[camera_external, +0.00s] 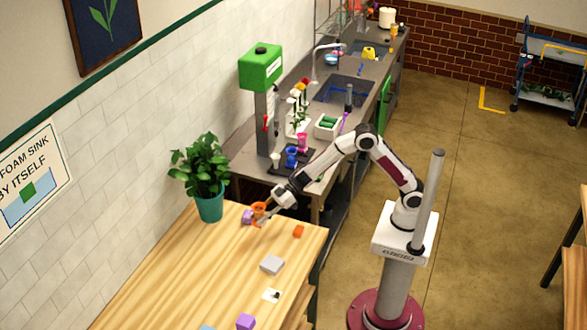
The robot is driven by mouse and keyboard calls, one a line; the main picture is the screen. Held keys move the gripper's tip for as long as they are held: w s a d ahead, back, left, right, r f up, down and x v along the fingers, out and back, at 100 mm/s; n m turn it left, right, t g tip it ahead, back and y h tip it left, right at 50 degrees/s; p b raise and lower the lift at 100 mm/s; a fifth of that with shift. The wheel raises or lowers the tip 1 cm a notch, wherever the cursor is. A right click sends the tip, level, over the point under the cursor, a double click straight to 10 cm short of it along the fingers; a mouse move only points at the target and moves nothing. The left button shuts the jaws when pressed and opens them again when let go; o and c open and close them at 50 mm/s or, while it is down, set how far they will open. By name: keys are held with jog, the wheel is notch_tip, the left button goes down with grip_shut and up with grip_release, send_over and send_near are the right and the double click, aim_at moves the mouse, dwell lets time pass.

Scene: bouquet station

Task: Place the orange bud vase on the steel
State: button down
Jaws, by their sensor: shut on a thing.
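The orange bud vase (259,207) is small in the view, at the far end of the wooden table. My gripper (262,215) is shut on it, with the fingers partly covering it. I cannot tell whether the vase touches the tabletop. The grey steel counter (243,163) runs back along the wall behind the wooden table. It carries a green-topped machine (262,68), a blue cup (291,157), a pink cup (302,141) and a white tray with green contents (326,126).

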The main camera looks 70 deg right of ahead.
jog(key=shift+f, duration=1.9)
jog(key=shift+f, duration=0.1)
jog(key=shift+f, duration=2.2)
jog(key=shift+f, duration=0.15)
jog(key=c, duration=1.6)
grip_release()
jog(key=shift+f, duration=0.1)
jog(key=shift+o, duration=0.2)
jog(key=shift+v, duration=0.9)
jog(key=shift+s+v, duration=0.25)
jog(key=shift+v, duration=2.8)
